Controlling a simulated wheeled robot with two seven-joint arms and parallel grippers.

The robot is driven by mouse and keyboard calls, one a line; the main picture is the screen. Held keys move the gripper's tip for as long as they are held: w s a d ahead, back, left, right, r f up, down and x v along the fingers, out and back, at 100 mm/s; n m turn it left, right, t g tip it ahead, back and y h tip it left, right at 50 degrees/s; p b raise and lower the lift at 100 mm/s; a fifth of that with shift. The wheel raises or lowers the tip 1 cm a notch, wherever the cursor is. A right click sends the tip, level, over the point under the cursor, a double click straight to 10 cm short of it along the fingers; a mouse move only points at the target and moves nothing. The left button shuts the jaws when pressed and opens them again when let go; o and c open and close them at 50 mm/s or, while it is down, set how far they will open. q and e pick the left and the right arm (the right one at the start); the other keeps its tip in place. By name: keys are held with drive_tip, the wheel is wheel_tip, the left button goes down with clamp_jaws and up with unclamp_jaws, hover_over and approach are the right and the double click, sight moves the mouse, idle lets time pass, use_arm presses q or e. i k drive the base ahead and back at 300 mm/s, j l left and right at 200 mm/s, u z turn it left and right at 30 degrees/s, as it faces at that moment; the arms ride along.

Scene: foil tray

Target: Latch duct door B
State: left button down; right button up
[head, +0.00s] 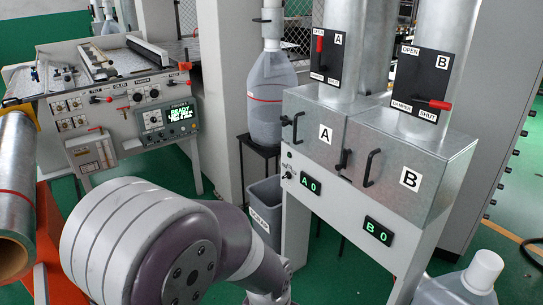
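Duct door B (388,179) is the grey metal front marked B on the right box in the head view. It has a black pull handle (371,168). A small black fitting (343,159) sits at its left edge, beside door A. The handle stands farther from this fitting than the matching pair on door A (315,139). I cannot tell whether door B is flush or slightly ajar. One of my arms crosses the lower left, in front of and below the doors. Neither gripper's fingers show.
Damper B's red lever (434,104) lies level near SHUT; damper A's red lever (320,43) stands upright. Displays (379,232) read A 0 and B 0. A grey bin (265,207), a white-capped jug (470,281) and a control console (130,112) stand around.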

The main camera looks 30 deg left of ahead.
sight(344, 165)
drive_tip(key=u, duration=0.5)
drive_tip(key=i+j, duration=0.15)
drive_tip(key=i, duration=0.2)
drive_tip(key=i+j+z, duration=0.1)
drive_tip(key=i, duration=0.3)
drive_tip(key=i+j, duration=0.25)
drive_tip(key=i+z, duration=0.05)
drive_tip(key=i, duration=0.05)
